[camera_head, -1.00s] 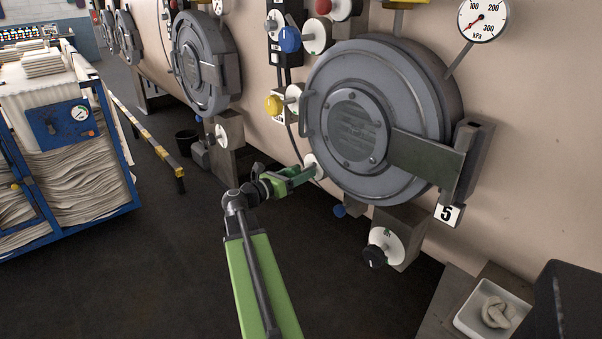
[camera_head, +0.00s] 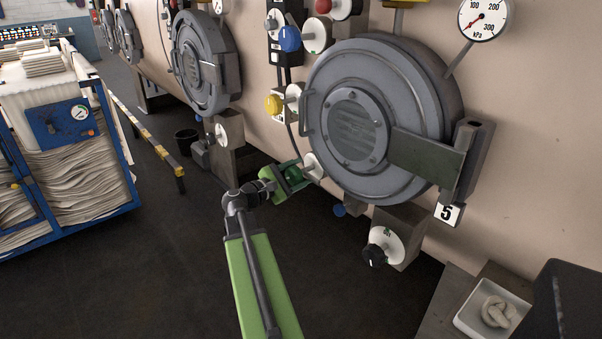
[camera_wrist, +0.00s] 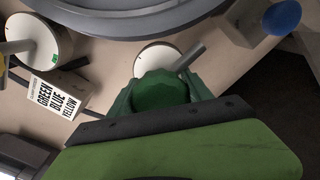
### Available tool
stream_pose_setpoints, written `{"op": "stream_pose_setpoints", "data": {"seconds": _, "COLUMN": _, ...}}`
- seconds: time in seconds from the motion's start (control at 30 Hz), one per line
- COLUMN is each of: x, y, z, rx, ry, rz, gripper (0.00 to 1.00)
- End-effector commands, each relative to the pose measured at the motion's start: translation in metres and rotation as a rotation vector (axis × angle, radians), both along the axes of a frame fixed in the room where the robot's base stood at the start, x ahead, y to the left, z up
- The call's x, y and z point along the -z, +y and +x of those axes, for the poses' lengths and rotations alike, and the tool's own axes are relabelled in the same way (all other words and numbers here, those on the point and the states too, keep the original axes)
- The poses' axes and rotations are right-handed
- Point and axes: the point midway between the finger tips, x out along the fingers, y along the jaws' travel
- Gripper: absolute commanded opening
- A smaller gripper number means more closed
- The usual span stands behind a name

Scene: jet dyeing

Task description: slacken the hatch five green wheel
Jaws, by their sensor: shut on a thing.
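The green wheel (camera_head: 293,175) sits in front of a white round dial plate (camera_head: 314,166) at the lower left of the grey hatch (camera_head: 352,130) marked 5. My gripper (camera_head: 288,178) is shut on the green wheel, with its jaws on both sides of it. In the wrist view the green wheel (camera_wrist: 160,91) lies between the jaws and hides part of the white dial (camera_wrist: 158,58) behind it. A grey stub sticks out to the right of the wheel there. The wheel's stem is mostly hidden.
A yellow knob (camera_head: 273,104), a blue knob (camera_head: 290,39) and a red knob (camera_head: 319,6) are up the wall. A black knob (camera_head: 374,256) is below the hatch. A sign (camera_wrist: 56,98) reads GREEN BLUE YELLOW. A tray (camera_head: 461,321) holds rope at lower right.

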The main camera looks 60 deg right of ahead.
Motion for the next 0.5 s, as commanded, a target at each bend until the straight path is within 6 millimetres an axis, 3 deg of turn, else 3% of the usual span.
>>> {"op": "stream_pose_setpoints", "data": {"seconds": 0.5, "x": 0.0039, "y": 0.0020, "z": -0.0041, "rx": 0.009, "ry": -0.466, "rz": -0.149, "gripper": 0.18}}
